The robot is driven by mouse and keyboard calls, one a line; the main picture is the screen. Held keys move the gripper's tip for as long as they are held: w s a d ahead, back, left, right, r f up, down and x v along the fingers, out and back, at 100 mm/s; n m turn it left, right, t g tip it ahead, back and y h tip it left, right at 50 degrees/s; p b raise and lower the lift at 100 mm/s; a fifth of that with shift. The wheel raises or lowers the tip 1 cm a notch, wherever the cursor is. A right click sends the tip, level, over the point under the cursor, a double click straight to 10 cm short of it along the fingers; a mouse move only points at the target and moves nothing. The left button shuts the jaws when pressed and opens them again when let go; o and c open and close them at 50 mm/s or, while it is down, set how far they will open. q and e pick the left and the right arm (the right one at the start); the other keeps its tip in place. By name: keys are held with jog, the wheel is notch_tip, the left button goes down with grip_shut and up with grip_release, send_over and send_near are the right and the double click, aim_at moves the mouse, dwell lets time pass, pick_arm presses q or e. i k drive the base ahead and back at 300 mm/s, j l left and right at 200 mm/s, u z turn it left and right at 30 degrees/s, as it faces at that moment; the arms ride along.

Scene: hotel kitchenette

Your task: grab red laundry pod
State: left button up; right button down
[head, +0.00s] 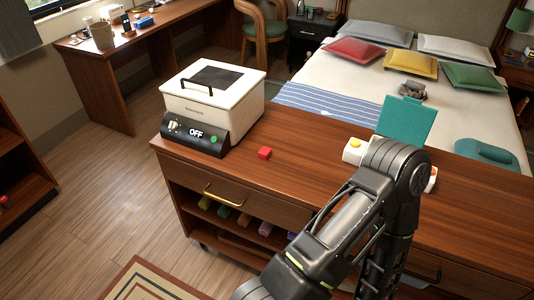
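A small red cube-shaped pod (264,153) lies on the wooden counter top (300,146), right of the white machine. Nothing touches it. One dark arm of mine rises from the bottom edge and bends over the right part of the counter, right of the pod. Neither of my grippers shows in the head view, so I cannot tell what they are doing.
A white machine (212,96) reading OFF stands on the counter's left end. A white box with a yellow pod (355,143) and an upright teal lid (407,119) are partly hidden by my arm. Drawers and a shelf with coloured items (224,211) are below. Counter around the pod is clear.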

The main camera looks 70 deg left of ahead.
aim_at(265, 152)
jog(key=u, duration=2.35)
jog(key=i+l, duration=0.1)
jog(key=i, duration=0.55)
jog(key=z, duration=1.65)
jog(key=k+j, duration=0.5)
jog(key=j, duration=0.2)
